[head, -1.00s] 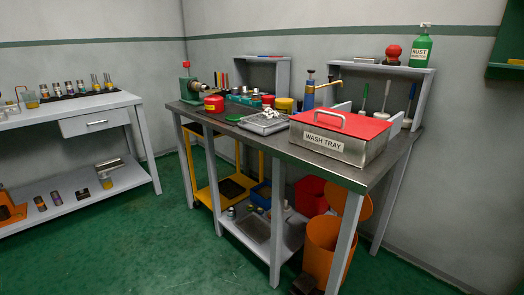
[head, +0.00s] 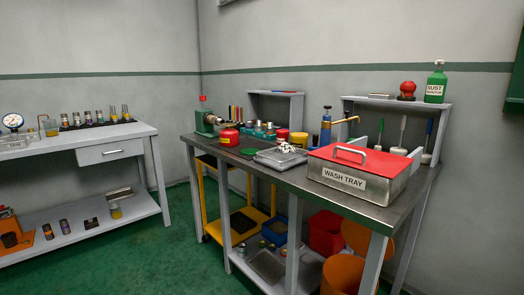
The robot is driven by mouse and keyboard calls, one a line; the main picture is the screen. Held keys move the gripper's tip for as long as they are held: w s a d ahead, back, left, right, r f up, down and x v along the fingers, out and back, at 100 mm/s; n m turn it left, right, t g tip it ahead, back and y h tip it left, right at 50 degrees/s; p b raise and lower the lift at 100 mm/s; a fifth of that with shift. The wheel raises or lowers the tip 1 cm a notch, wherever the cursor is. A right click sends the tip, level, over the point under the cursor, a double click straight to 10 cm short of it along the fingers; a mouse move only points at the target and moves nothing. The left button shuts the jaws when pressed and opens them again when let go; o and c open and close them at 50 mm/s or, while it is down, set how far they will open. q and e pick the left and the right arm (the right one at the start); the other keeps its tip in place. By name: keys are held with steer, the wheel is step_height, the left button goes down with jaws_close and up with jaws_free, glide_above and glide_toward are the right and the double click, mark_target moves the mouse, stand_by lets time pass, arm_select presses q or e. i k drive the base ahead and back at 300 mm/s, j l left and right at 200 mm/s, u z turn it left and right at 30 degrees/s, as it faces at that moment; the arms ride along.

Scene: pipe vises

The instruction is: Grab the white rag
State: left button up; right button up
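A small crumpled white thing (head: 288,148), perhaps the white rag, lies on a shallow grey metal tray (head: 272,158). The tray is on the metal workbench (head: 235,160), left of the box labelled WASH TRAY (head: 345,178). The white thing is too small to tell for certain whether it is cloth. Neither of my grippers is in view.
The wash tray has a red lid with a handle. Red and yellow cans (head: 229,137), a green vise (head: 205,120) and a blue pump (head: 326,130) crowd the bench. A second table (head: 60,141) stands left. Green floor (head: 185,240) is clear between them.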

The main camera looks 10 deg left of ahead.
mark_target(285, 147)
steer(key=i+j+z, duration=0.6)
steer(key=i+j, duration=0.2)
